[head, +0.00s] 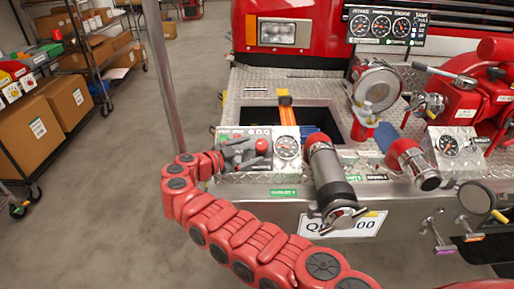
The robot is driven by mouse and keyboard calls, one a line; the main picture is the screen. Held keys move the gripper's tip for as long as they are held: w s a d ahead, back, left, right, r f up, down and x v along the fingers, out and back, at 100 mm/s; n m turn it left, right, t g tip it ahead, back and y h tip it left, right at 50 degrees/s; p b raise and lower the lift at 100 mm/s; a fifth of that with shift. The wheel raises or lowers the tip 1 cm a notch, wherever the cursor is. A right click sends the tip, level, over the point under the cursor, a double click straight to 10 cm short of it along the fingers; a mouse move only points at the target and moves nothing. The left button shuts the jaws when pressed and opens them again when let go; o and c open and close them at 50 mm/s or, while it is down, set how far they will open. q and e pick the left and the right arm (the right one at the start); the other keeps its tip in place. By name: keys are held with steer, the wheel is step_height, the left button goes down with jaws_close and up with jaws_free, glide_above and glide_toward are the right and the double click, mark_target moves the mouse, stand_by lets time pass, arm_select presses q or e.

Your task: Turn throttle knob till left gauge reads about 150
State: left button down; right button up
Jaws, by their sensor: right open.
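A red knob (261,146) sits on the left sloped panel. It appears to be the throttle knob, but no label is readable. Beside it on the right is a round white gauge (287,147), the left of the two lower gauges; its reading is too small to tell. My right gripper (250,155), grey at the end of a red arm, is at the left part of this panel, right by the red knob. It is open. Whether its fingers touch or surround the knob I cannot tell. My left gripper is not in view.
Another gauge (448,145) is on the right panel. A grey pole (163,75) and a shelf of boxes (62,105) are left; the floor between is clear.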

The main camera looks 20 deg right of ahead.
steer(key=v, duration=1.3)
steer(key=shift+s+a+b, duration=0.15)
steer(key=shift+a+b, duration=0.1)
steer(key=shift+b, duration=0.15)
